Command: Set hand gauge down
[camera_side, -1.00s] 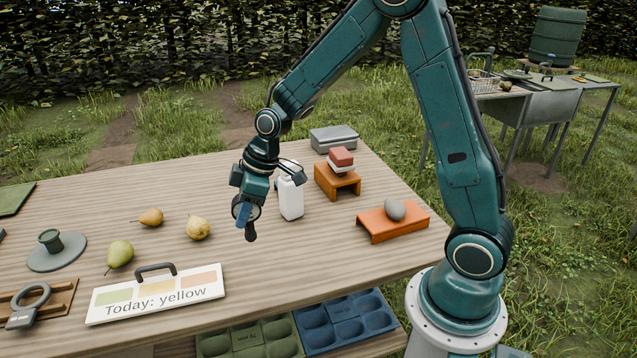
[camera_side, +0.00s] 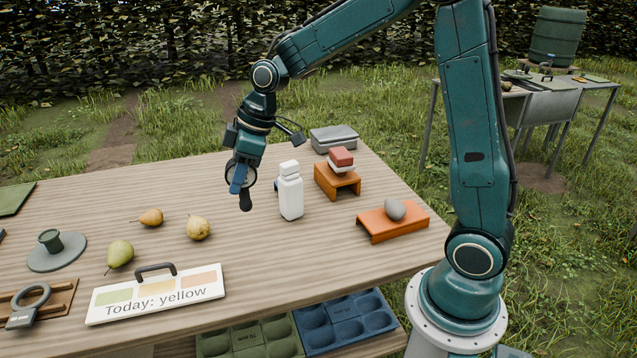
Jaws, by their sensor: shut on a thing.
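My gripper (camera_side: 238,178) is shut on the hand gauge (camera_side: 245,201) and holds it above the wooden table. The gauge shows a round ring partly hidden behind the blue finger and a dark handle that hangs downward. It is left of the white bottle (camera_side: 291,194) and apart from it. The gauge looks clear of the table top (camera_side: 330,245).
Several pears, such as a yellow one (camera_side: 199,228), lie on the left. A "Today: yellow" sign (camera_side: 156,293) is in front. An orange stand with blocks (camera_side: 337,180) and one with a grey stone (camera_side: 393,222) are right. The front middle is clear.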

